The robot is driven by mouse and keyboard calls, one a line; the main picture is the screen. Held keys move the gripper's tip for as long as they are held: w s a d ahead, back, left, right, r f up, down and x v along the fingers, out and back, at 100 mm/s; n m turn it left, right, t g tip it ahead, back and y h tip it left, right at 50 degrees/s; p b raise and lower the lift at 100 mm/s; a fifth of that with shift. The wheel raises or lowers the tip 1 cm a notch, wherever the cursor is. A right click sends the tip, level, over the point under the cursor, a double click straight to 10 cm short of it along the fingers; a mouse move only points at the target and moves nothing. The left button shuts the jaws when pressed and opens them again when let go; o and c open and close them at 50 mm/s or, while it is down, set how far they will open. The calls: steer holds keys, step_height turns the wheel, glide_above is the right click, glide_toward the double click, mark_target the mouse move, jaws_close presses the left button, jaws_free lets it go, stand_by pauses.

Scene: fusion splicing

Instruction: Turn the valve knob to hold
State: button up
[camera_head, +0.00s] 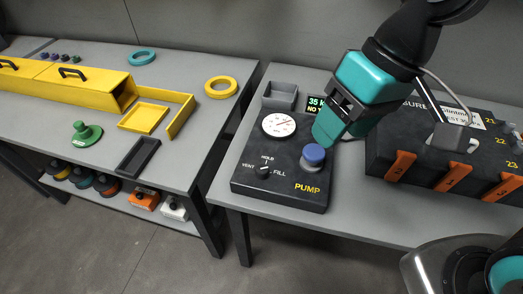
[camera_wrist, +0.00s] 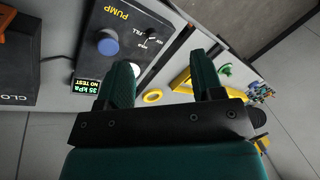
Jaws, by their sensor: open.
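The valve knob (camera_head: 263,171) is a small black knob on the sloped front of the dark pump box (camera_head: 240,186). The labels VENT, HOLD and FILL stand to its left, above and to its right. Its exact pointing direction is too small to tell. It also shows small in the wrist view (camera_wrist: 151,34), beyond the fingertips. My gripper (camera_head: 324,132) is open and empty above the back right of the pump box, up and right of the knob and apart from it. Both teal fingers (camera_wrist: 163,72) are spread in the wrist view.
A blue button (camera_head: 313,154) and a white round gauge (camera_head: 278,124) sit on the pump box. A display (camera_head: 316,103) reads 35 kPa. A grey tray (camera_head: 280,96) stands behind. A dark closure box (camera_head: 440,150) with orange tabs is at right. Yellow parts lie on the left table.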

steer(key=w+a+f+m+h+p, duration=0.2)
steer(key=w+a+m+p, duration=0.3)
steer(key=w, duration=0.4)
steer(key=m+h+p, duration=0.1)
steer(key=h+p, duration=0.1)
steer(key=p, duration=0.2)
glide_toward(262, 168)
step_height(262, 168, down, 10)
steer(key=p, duration=0.4)
steer(key=shift+s+d+r, duration=0.1)
steer(key=shift+s+d, duration=0.05)
steer(key=shift+s, duration=0.05)
steer(key=c, duration=0.9)
